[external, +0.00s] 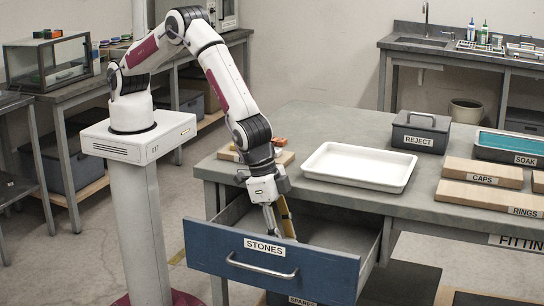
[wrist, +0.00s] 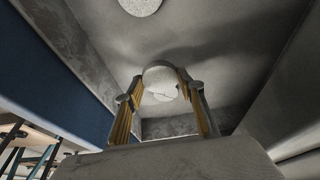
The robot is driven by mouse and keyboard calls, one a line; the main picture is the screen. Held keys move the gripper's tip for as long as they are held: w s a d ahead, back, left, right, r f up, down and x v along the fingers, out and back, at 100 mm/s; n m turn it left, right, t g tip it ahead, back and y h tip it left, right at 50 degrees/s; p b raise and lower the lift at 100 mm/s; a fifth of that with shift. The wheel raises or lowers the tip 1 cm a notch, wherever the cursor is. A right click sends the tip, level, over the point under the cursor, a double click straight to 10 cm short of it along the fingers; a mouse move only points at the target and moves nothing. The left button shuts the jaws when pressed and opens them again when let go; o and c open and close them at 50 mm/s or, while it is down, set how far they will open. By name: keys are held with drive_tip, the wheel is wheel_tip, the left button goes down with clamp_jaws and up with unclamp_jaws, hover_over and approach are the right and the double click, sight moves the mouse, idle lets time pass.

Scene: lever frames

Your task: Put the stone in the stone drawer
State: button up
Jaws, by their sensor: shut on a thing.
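The stone drawer (external: 262,267), blue-fronted and labelled STONES, stands open below the table. My gripper (external: 278,222) reaches down into it, its fingertips hidden behind the drawer front in the external view. In the wrist view my gripper (wrist: 160,84) is shut on a pale, rounded stone (wrist: 160,74), held between yellow-padded fingers inside the drawer. The drawer's grey floor (wrist: 215,60) lies beyond it; I cannot tell whether the stone touches it. Another pale speckled stone (wrist: 140,5) lies in the drawer at the top edge of the wrist view.
A white tray (external: 358,150) stands on the table above the drawer. A grey REJECT box (external: 420,124), boxes labelled CAPS (external: 483,165) and RINGS (external: 490,203), and a SOAK tray (external: 507,155) stand to the right. The drawer's side walls and front surround my gripper.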

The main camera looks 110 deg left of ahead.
drive_tip(key=shift+f, duration=1.8)
drive_tip(key=shift+f, duration=0.15)
drive_tip(key=o, duration=1.1)
drive_tip(key=v, duration=1.2)
drive_tip(key=shift+r, duration=0.2)
